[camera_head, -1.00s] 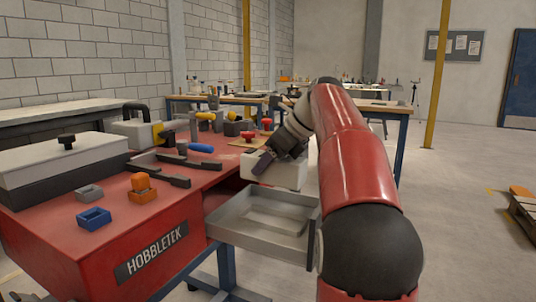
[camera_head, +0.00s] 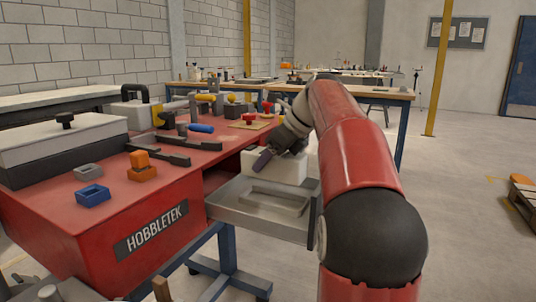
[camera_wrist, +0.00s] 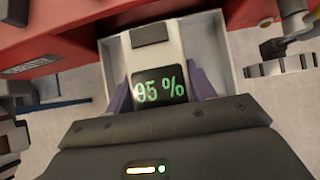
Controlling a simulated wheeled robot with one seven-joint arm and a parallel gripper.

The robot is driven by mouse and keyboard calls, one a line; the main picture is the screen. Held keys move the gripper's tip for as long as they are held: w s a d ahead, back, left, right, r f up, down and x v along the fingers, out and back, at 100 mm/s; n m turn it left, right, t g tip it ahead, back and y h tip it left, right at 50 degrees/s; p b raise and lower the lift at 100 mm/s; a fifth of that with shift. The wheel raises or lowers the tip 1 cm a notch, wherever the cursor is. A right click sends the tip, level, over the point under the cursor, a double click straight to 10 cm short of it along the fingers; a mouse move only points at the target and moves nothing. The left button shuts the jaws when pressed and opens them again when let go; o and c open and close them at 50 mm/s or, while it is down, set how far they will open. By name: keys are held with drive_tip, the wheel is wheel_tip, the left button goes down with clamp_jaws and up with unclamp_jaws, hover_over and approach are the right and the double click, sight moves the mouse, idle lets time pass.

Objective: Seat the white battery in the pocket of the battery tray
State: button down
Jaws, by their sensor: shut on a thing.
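The white battery (camera_head: 262,170) is in my gripper (camera_head: 268,158), above the back part of the grey battery tray (camera_head: 225,207). In the wrist view the battery (camera_wrist: 165,58) shows a dark screen reading 95 %, with a purple finger on each side; my gripper (camera_wrist: 160,92) is shut on it. The tray's pale walls (camera_wrist: 208,45) show on both sides of it there. The tray sticks out from the red bench, and a raised rectangular pocket rim (camera_head: 270,202) shows on its floor. The battery hides the tray's back; whether it touches the tray I cannot tell.
The red bench (camera_head: 150,195) holds a blue block (camera_head: 93,196), an orange block (camera_head: 141,170), a grey block (camera_head: 88,172), dark bars (camera_head: 165,158) and a lidded case (camera_head: 60,150). Open floor lies right of my arm.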

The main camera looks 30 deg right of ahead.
sight(287, 165)
drive_tip(key=shift+f+b, duration=1.1)
drive_tip(key=shift+f, duration=0.9)
drive_tip(key=shift+p, duration=1.35)
idle(0.4)
drive_tip(key=shift+f+b, duration=0.4)
drive_tip(key=shift+f, duration=1.15)
drive_tip(key=shift+c, duration=2.2)
unclamp_jaws()
drive_tip(key=shift+f, duration=0.15)
drive_tip(key=p+v, duration=0.1)
drive_tip(key=v, duration=0.7)
drive_tip(key=shift+p, duration=0.35)
